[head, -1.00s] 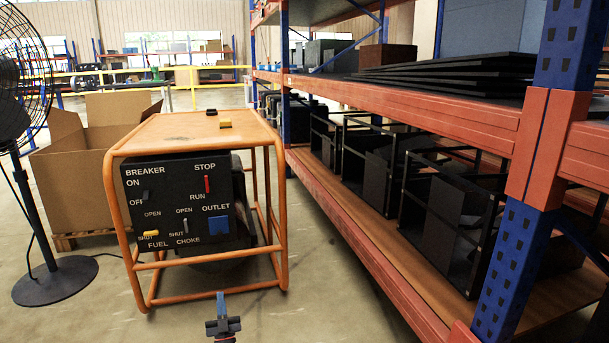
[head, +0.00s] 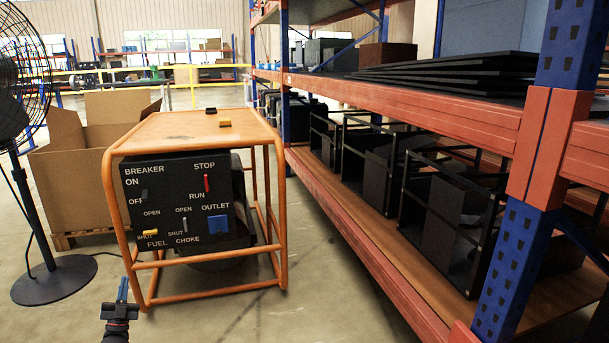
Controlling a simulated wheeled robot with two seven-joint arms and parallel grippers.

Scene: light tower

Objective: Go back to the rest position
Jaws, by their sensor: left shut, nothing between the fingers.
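My left gripper (head: 122,289) is low in the head view, left of centre, with blue fingers pointing up and away. It is shut and empty. It shows just left of the lower front corner of the orange-framed generator (head: 180,283), and I cannot tell how far apart they are in depth. The generator's black panel (head: 180,200) carries a breaker switch, a red stop/run switch (head: 207,184), a yellow fuel lever (head: 150,233), a choke lever and a blue outlet (head: 218,225). My right gripper is not in view.
A black standing fan (head: 55,280) is at the left, with an open cardboard box (head: 70,185) on a pallet behind it. A blue and orange rack (head: 400,95) fills the right side. Concrete floor (head: 270,318) is clear in front of the generator.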

